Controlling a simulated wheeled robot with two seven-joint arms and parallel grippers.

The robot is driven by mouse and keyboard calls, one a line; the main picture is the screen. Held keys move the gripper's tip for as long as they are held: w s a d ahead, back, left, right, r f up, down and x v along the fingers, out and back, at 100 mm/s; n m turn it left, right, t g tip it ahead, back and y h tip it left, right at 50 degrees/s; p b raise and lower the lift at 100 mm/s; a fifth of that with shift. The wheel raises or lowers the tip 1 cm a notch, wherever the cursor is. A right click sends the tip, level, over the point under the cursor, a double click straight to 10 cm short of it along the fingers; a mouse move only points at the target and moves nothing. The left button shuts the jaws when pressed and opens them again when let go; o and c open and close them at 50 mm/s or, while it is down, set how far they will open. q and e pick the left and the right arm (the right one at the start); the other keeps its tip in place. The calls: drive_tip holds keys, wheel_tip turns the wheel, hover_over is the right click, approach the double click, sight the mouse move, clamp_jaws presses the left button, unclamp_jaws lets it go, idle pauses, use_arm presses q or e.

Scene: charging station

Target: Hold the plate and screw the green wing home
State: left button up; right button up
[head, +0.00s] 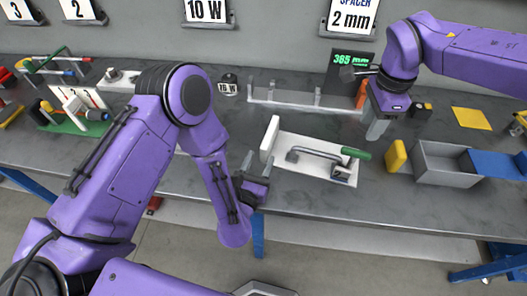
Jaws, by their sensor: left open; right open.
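A white plate (306,171) with an upright white end piece (269,138) lies near the table's front edge. A curved grey bar on it ends in a green grip (356,153); I cannot tell whether this is the green wing. My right gripper (378,128) is open and empty, pointing down behind and right of the green grip. No contact between it and the plate shows.
A grey bin (447,163) and a yellow block (396,155) stand right of the plate. A grey rack (290,97) and a dark display (350,70) stand behind it. A green-based fixture (70,124) is at the far left. Table between fixture and plate is partly hidden by my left arm.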

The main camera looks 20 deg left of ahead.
use_arm(q)
drive_tip(key=w, duration=0.6)
drive_tip(key=shift+d, duration=0.2)
drive_tip(key=shift+s, duration=0.1)
clamp_jaws()
use_arm(e)
drive_tip(key=shift+o, duration=0.2)
drive_tip(key=m+y, duration=0.3)
drive_tip(key=y, duration=0.1)
approach(357, 151)
wheel_tip(357, 151, up, 3)
drive_tip(key=d, duration=0.2)
use_arm(q)
drive_tip(key=shift+d, duration=0.15)
use_arm(e)
drive_tip(key=shift+y, duration=0.3)
drive_tip(key=x, duration=1.2)
clamp_jaws()
